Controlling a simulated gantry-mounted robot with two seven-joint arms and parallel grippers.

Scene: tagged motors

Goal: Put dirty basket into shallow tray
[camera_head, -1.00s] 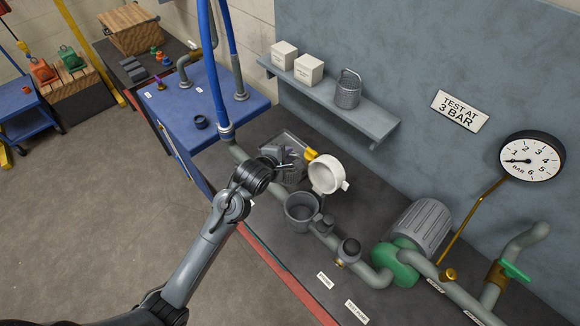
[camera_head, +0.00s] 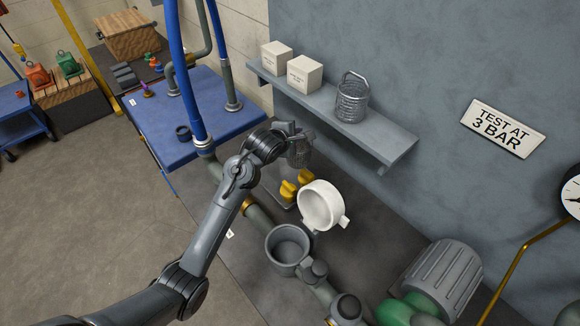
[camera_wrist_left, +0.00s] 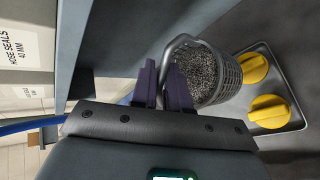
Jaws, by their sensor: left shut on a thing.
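The dirty basket (camera_head: 301,153), a grey mesh cup with dark speckled contents, hangs by its handle from my left gripper (camera_head: 292,130). The left wrist view shows the basket (camera_wrist_left: 203,76) just beyond the fingers (camera_wrist_left: 166,85), which are shut on its handle. The shallow tray (camera_wrist_left: 283,70) lies to the right of the basket there, with two yellow pieces (camera_wrist_left: 269,110) in it. In the head view, the tray is mostly hidden; its yellow pieces (camera_head: 288,191) show below the basket. The basket looks raised, its exact height unclear. My right gripper is not in view.
A clean-looking basket (camera_head: 352,99) and two white boxes (camera_head: 304,73) stand on the wall shelf (camera_head: 385,135). An open grey pipe housing (camera_head: 288,247) with a raised white lid (camera_head: 320,206) stands in front of the tray. A blue bench (camera_head: 160,125) is to the left.

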